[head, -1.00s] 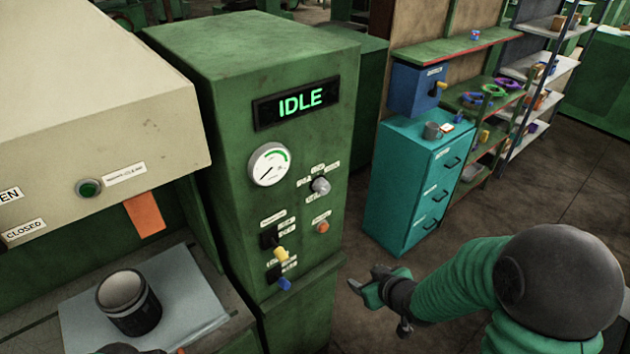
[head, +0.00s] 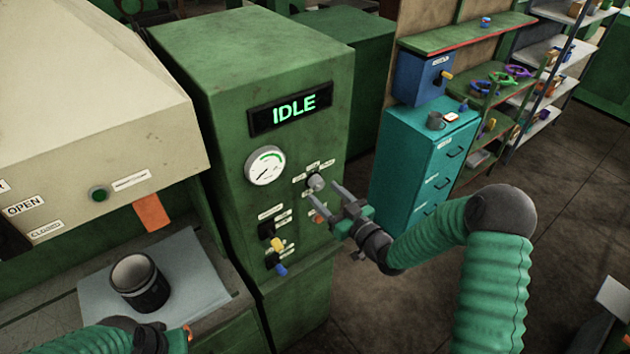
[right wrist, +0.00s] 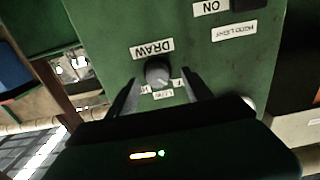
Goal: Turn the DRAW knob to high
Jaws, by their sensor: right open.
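The DRAW knob (head: 316,182) is a small grey knob on the green cabinet's front, ringed by small labels. My right gripper (head: 320,197) is open and empty, its fingers pointing at the panel close to the knob. In the right wrist view the knob (right wrist: 157,73) appears between the two open fingers (right wrist: 161,78), with the DRAW label (right wrist: 153,49) upside down above it. I cannot tell whether either finger touches it. The knob's pointer setting is too small to read. My left gripper (head: 172,338) is at the bottom left, mostly cut off, its jaws unclear.
The display (head: 290,109) reads IDLE above a round gauge (head: 265,166). A red button (head: 319,216) sits just below the knob, near the fingers. A dark cup (head: 138,284) stands on a grey sheet (head: 196,272).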

